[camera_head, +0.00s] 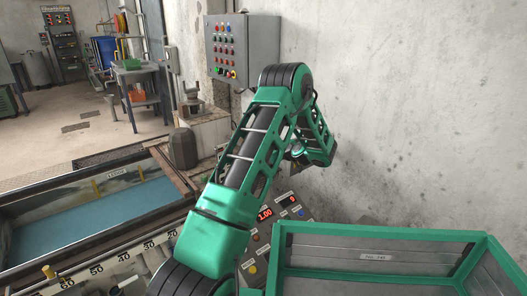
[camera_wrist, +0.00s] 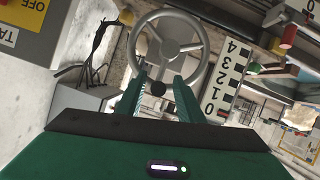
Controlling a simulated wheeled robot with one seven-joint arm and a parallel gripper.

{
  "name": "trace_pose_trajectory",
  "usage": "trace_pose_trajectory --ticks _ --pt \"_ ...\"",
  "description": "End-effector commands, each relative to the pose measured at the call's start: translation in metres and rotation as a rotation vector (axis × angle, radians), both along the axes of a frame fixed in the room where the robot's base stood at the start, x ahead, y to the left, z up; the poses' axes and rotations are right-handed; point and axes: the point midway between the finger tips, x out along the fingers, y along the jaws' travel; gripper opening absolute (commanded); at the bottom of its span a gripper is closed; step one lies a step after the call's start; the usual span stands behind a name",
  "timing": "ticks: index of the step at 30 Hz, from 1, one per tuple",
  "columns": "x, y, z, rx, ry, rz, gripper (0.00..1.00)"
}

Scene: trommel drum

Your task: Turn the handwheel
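The grey handwheel (camera_wrist: 170,46) shows in the wrist view, upper middle, with a round rim, spokes and a hub. A dark round knob (camera_wrist: 158,89) shows at its lower side, in the gap between my fingers. My gripper (camera_wrist: 159,77) has its two green fingers apart, one on each side of the knob in the picture. I cannot tell whether either finger touches the knob or the rim. In the head view I cannot make out the handwheel; my green arm covers the middle of the picture.
A grey control box (camera_head: 242,50) hangs on the wall behind my arm. A panel with a red display (camera_head: 265,214) lies below it. A long trough (camera_head: 75,222) with blue inside is at left, a green-framed bin (camera_head: 380,235) at lower right. A scale plate (camera_wrist: 226,76) stands beside the handwheel.

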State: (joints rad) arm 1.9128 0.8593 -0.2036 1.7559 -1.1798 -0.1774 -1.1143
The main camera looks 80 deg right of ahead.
Motion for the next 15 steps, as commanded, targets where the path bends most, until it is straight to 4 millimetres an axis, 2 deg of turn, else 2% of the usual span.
trace_pose_trajectory --ticks 5,15 --pt "-0.015 0.014 0.008 0.000 0.000 -0.005 0.34" --pt "-0.051 0.058 0.031 0.001 0.001 -0.005 0.34"
